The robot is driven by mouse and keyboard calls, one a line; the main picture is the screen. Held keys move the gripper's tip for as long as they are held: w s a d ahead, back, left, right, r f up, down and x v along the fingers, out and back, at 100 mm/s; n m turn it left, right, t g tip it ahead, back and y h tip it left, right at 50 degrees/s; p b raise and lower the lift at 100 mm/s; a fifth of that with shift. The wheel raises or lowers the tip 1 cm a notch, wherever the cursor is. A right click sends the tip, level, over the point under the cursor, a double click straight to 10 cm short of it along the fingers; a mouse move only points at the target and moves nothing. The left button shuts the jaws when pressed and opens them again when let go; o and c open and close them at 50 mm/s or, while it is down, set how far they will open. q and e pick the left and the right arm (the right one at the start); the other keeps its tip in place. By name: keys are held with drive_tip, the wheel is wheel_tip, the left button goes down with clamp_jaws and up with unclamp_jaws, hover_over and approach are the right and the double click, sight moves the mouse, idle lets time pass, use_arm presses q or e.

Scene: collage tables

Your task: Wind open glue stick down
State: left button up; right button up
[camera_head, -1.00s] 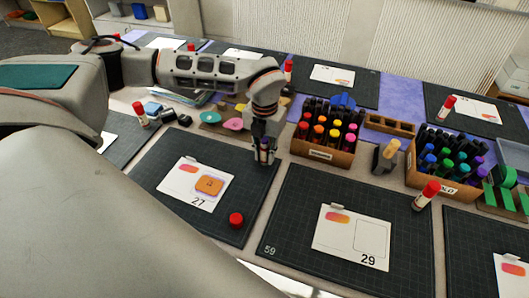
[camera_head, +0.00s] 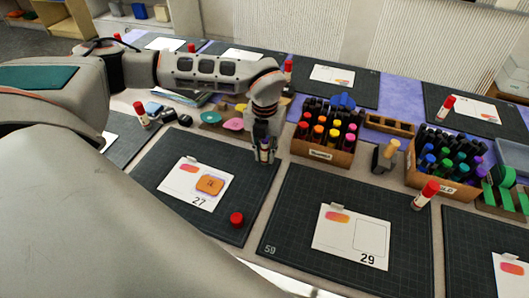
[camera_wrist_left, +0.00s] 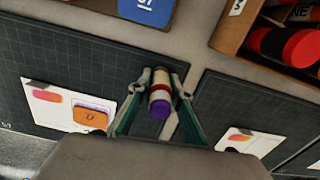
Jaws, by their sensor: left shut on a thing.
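My left gripper (camera_head: 264,156) is shut on an open glue stick (camera_head: 265,147) above the back edge of the mat (camera_head: 168,220) with card 27. In the left wrist view the glue stick (camera_wrist_left: 160,97) sits between the two fingertips, its purple glue end (camera_wrist_left: 161,110) showing. A red cap (camera_head: 236,220) lies loose on that mat, near its front right. Card 27 (camera_head: 180,195) carries an orange piece (camera_head: 210,185). My right gripper is not in view.
A box of warm-coloured markers (camera_head: 325,155) stands just right of my left gripper. A second marker box (camera_head: 430,178) is farther right. A capped glue stick (camera_head: 426,195) stands on the mat with card 29 (camera_head: 340,250). Pink and yellow pieces lie left of the gripper.

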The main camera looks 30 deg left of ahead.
use_arm(q)
drive_tip(key=n+p, duration=0.1)
drive_tip(key=n, duration=0.3)
drive_tip(key=shift+s, duration=0.1)
drive_tip(key=n, duration=0.4)
drive_tip(key=shift+p, duration=0.35)
drive_tip(key=n, duration=0.4)
drive_tip(key=n+p, duration=0.1)
drive_tip(key=n, duration=0.8)
drive_tip(key=shift+d+n+p, duration=0.1)
drive_tip(key=shift+n+p, duration=0.3)
drive_tip(key=n, duration=0.6)
drive_tip(key=shift+p, duration=0.3)
drive_tip(key=shift+w, duration=0.2)
